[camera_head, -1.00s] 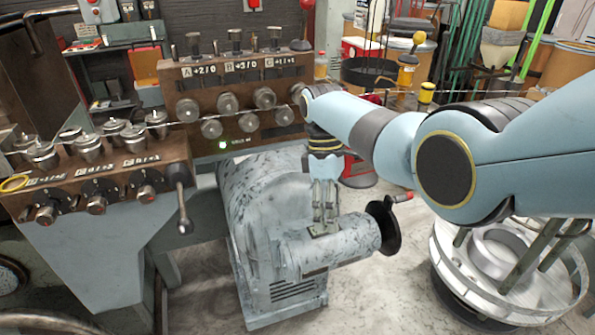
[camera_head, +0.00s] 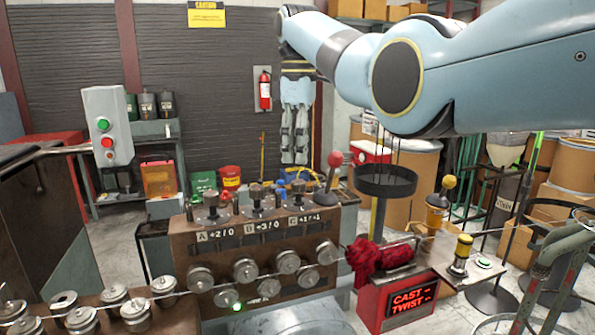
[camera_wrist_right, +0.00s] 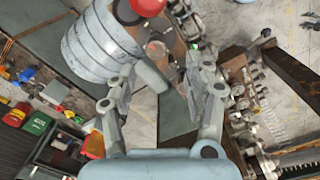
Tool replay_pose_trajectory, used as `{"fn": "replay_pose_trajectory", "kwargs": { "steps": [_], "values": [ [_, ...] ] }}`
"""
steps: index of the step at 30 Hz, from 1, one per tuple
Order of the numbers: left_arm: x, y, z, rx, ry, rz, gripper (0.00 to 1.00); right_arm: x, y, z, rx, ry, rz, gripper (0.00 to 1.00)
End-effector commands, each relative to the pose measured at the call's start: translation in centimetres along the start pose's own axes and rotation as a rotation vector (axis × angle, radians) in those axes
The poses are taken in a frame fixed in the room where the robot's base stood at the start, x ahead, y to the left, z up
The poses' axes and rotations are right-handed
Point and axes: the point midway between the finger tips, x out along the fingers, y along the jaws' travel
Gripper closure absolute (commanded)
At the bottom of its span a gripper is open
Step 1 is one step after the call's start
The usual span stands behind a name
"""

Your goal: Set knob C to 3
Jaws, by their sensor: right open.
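The brown control block (camera_head: 182,240) stands at centre in the head view, with labels A, B and C across its front. The C label (camera_head: 303,220) appears to read +1/-1. The dark-topped knob C (camera_head: 298,193) stands upright above it; its setting is too small to read. My right gripper (camera_head: 295,160) hangs fingers down above and behind the block, against the back wall, apart from the knobs. In the right wrist view its fingers (camera_wrist_right: 162,72) are spread, with nothing held between them. My left gripper is not in view.
A red-ball lever (camera_head: 335,160) rises just right of knob C. Rollers (camera_head: 245,270) line the block's front, with a wire along them. A red cloth (camera_head: 375,257) and a red CAST TWIST box (camera_head: 408,300) are at right. A dark round tray (camera_head: 385,182) stands behind.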

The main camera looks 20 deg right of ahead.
Motion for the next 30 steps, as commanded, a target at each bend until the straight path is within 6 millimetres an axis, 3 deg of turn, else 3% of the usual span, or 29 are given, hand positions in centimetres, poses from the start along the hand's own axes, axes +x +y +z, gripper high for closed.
{"fn": "replay_pose_trajectory", "kwargs": {
  "steps": [4, 9, 14, 21, 30],
  "values": [
    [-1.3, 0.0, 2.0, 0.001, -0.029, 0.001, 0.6, 2.9, -0.1, 0.1, 0.001, -0.003, -0.003, 0.49],
    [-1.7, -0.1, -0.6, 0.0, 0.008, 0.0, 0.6, 5.4, 0.0, 0.1, 0.001, -0.001, -0.001, 0.49],
    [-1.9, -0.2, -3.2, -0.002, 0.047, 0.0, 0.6, 6.5, 0.0, 0.0, 0.001, 0.0, 0.001, 0.49],
    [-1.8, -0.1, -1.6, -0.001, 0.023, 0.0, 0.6, 6.7, 0.0, 0.0, 0.001, 0.0, 0.001, 0.49],
    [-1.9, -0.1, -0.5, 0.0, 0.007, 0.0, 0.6, 6.6, 0.0, 0.0, 0.001, 0.0, 0.0, 0.85]
  ]
}}
